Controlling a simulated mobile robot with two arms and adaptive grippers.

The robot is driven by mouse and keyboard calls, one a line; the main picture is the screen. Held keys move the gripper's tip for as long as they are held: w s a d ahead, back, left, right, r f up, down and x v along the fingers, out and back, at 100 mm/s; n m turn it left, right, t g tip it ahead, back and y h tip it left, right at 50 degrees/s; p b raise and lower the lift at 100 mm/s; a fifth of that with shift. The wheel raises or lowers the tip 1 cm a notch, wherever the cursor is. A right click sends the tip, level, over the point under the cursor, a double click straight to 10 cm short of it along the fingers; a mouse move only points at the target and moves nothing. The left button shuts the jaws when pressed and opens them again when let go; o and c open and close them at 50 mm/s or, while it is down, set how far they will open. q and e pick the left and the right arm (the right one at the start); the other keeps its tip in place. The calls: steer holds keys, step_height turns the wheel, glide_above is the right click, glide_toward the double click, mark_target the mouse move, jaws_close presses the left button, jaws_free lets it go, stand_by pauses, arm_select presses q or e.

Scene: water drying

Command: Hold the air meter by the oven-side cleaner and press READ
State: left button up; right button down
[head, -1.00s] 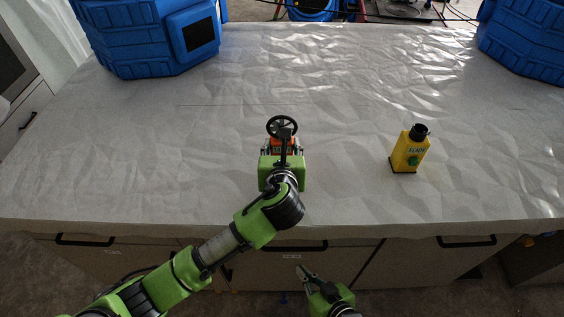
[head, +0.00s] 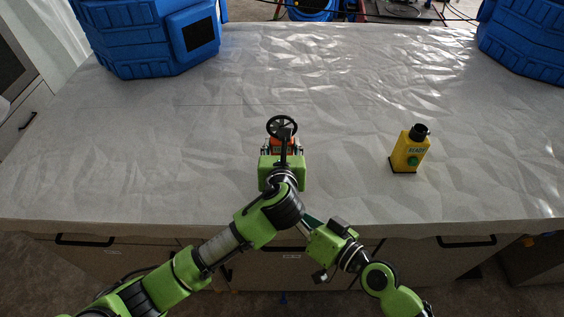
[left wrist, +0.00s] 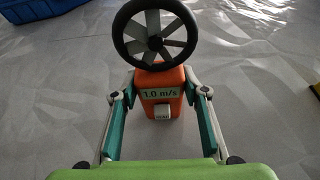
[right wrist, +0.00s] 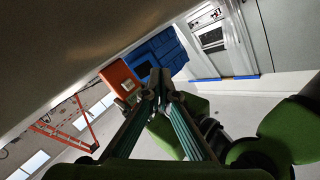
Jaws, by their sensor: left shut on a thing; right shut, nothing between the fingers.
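The air meter (head: 281,126) has a black fan ring on an orange body. In the left wrist view the air meter (left wrist: 162,78) stands upright, its display reads 1.0 m/s, and a pale button (left wrist: 162,112) sits below. My left gripper (head: 281,149) is shut on the orange body, with a finger on each side (left wrist: 160,92), above the table. My right gripper (head: 304,224) is shut and empty at the table's front edge, beside my left wrist and apart from the meter. Two blue ridged units, left (head: 145,38) and right (head: 527,38), stand at the back; I cannot tell which is the oven-side cleaner.
A yellow device (head: 404,158) with a READY label and green button stands upright on the right of the table (head: 330,85). The table around it is clear. Drawers with black handles (head: 466,242) line the front. An orange shape (right wrist: 120,78) shows in the right wrist view.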

steer(key=shift+w, duration=0.1)
stand_by(0.3)
steer(key=shift+w, duration=4.35)
steer(key=shift+w, duration=0.4)
steer(key=shift+w+r, duration=0.1)
steer(key=shift+w, duration=0.4)
steer(key=shift+s, duration=0.95)
steer(key=shift+s, duration=2.5)
